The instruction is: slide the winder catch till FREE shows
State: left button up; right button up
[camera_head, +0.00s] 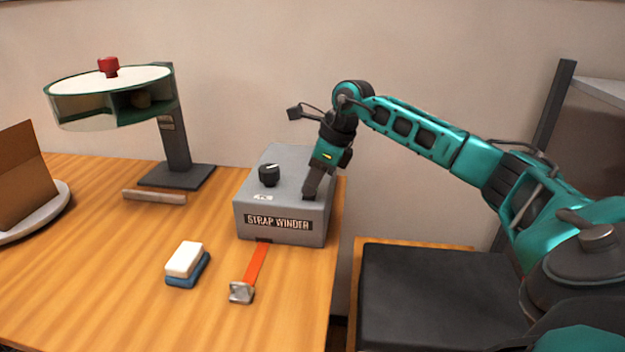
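The strap winder (282,236) is a grey box with a "STRAP WINDER" label on its front. A black knob (269,175) stands on its top at the left. In front of the knob is a small white label (263,197), too small to read. An orange strap (257,262) comes out of the front and ends in a metal buckle (241,292) on the table. My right gripper (309,193) points down, its dark fingertips at the top's right part. The catch is not distinguishable there; the fingers may hide it. Finger opening is unclear. My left gripper is out of view.
A white-and-blue block (186,264) lies left of the strap. A round glass-sided device with a red knob (109,67) stands on a dark stand behind left. A plate (58,205) with a brown panel is at far left. A dark-topped surface (430,295) lies right, beyond a gap.

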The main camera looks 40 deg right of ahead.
jog(key=shift+o, duration=1.4)
jog(key=shift+s+a, duration=0.15)
jog(key=shift+a, duration=0.05)
jog(key=shift+o, duration=0.9)
jog(key=shift+d, duration=0.1)
jog(key=v, duration=1.3)
